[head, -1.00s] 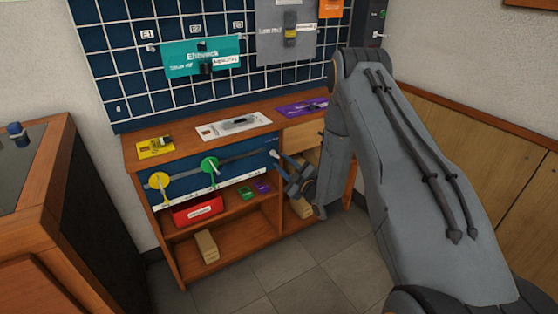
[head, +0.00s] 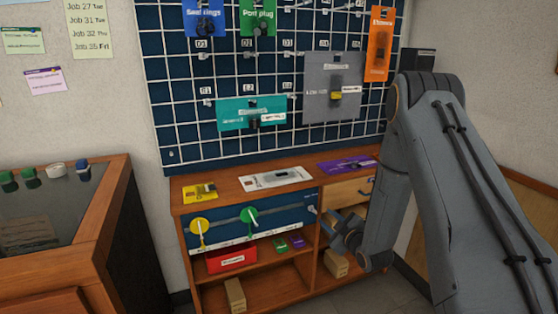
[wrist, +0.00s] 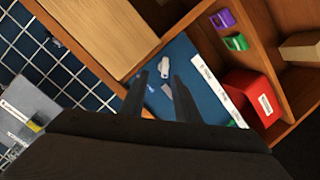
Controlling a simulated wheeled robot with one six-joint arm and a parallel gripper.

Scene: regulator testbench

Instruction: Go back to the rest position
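My gripper (head: 338,225) is in front of the right end of the blue panel (head: 232,232) on the wooden bench. In the wrist view, the two dark fingers of my gripper (wrist: 160,92) are spread apart with a gap between them. The blue panel (wrist: 188,62) lies beyond them, with a small white lever (wrist: 164,68) on it. No object shows between the fingers. In the head view, my arm reaches in from the right, bent at the elbow.
The panel carries a yellow round valve (head: 199,228) and a green one (head: 249,216). A red bin (head: 232,259) and a tan block (head: 235,295) sit on the shelves below. A pegboard (head: 180,110) stands behind. A wooden cabinet (head: 112,205) stands at left.

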